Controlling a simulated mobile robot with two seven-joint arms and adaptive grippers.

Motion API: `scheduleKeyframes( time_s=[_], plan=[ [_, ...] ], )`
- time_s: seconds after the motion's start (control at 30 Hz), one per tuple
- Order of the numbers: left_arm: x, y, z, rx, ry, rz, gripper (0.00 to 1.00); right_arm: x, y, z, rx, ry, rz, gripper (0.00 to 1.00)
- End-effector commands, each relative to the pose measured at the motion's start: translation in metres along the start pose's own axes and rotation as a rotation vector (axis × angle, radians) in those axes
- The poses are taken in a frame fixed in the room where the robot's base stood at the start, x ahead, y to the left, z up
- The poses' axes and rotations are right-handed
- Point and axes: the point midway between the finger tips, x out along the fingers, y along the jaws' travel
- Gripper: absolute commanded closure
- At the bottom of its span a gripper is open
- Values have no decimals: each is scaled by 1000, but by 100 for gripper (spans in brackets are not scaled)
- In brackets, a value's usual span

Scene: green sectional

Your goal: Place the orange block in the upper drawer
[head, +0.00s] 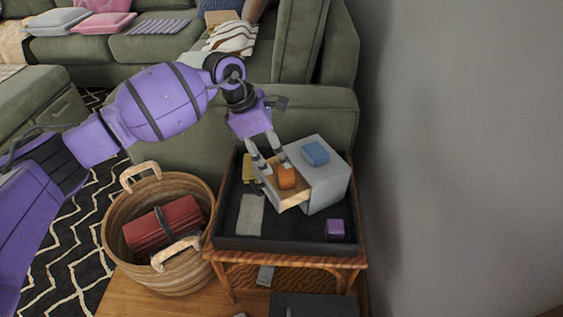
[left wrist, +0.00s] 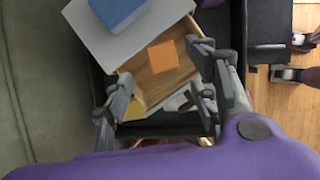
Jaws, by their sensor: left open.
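The orange block (head: 287,177) lies in the pulled-out, wood-lined drawer (head: 295,197) of a small grey cabinet (head: 329,183). In the left wrist view the orange block (left wrist: 163,57) rests on the bare wooden drawer floor (left wrist: 150,87), near the cabinet body. I cannot clearly tell whether another drawer sits below. My left gripper (head: 269,160) is open over the drawer, its fingers on either side of it. In the left wrist view the fingers (left wrist: 163,78) are apart, with nothing between them touching. My right gripper is not in view.
A blue block (head: 315,153) lies on the cabinet top. The dark tray (head: 285,244) under the cabinet also holds a purple cube (head: 334,230), a yellow block (head: 248,168) and a flat grey piece (head: 250,214). A wicker basket (head: 190,280) stands left; a wall is right.

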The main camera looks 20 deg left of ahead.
Motion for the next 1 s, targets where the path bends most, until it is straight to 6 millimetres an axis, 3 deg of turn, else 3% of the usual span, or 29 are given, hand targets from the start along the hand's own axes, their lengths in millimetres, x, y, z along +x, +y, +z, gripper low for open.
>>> scheduleKeyframes(
  time_s=[0.1, 0.3, 0.57, 0.67, 0.77, 0.9, 1.0],
  plan=[
    [-23, 0, 1, 0, -1, 3, 47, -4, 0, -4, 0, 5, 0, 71],
    [-38, 0, 0, 0, 1, 0, 47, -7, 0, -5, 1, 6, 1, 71],
    [-37, -2, 0, -1, -2, -5, 47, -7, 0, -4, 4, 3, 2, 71],
    [-20, -16, 4, -18, -40, -42, 47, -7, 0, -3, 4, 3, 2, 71],
    [19, -58, 18, -82, -153, -145, 47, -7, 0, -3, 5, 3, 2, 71],
    [76, -151, 53, -322, -431, -380, 47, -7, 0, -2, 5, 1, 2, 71],
    [92, -203, 74, -579, -631, -540, 47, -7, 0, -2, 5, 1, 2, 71]
  ],
)
